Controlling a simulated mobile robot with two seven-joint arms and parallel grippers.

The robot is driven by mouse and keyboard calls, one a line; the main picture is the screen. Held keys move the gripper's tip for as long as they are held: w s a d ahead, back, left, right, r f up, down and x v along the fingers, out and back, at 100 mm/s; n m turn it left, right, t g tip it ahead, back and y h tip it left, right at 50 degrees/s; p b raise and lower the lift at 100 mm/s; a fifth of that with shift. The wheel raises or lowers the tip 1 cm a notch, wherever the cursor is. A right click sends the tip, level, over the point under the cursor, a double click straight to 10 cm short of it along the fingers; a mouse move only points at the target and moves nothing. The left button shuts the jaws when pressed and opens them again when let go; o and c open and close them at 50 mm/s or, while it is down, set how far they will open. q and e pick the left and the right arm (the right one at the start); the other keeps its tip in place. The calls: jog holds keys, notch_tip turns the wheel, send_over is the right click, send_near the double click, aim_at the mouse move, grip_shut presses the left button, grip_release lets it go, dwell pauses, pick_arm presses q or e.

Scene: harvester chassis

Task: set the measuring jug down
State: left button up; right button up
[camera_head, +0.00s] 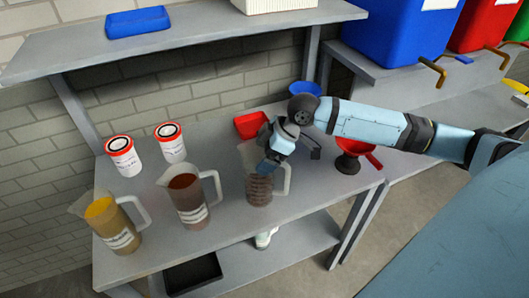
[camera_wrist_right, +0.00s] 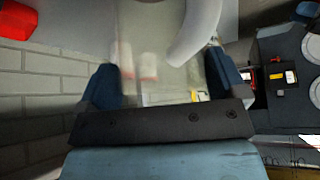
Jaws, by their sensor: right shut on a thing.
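Three clear measuring jugs are in the head view on the grey bench (camera_head: 228,222). The rightmost jug (camera_head: 258,190) has a dark content and a handle on its right. My right gripper (camera_head: 271,160) is shut on this jug from above; I cannot tell whether its base touches the bench top. In the right wrist view the clear jug (camera_wrist_right: 160,45) fills the space between the two blue fingers of the gripper (camera_wrist_right: 163,82), with its pale handle curving at the top. My left gripper is not in view.
A jug with brown liquid (camera_head: 187,197) and one with amber liquid (camera_head: 110,224) stand to the left. Two white tubs (camera_head: 123,156) (camera_head: 171,142) stand behind them. A red tray (camera_head: 250,125) is behind the held jug, and a red funnel (camera_head: 356,150) is to its right.

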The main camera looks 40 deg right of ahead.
jog(key=o, duration=1.4)
jog(key=shift+f, duration=0.1)
jog(key=v, duration=1.2)
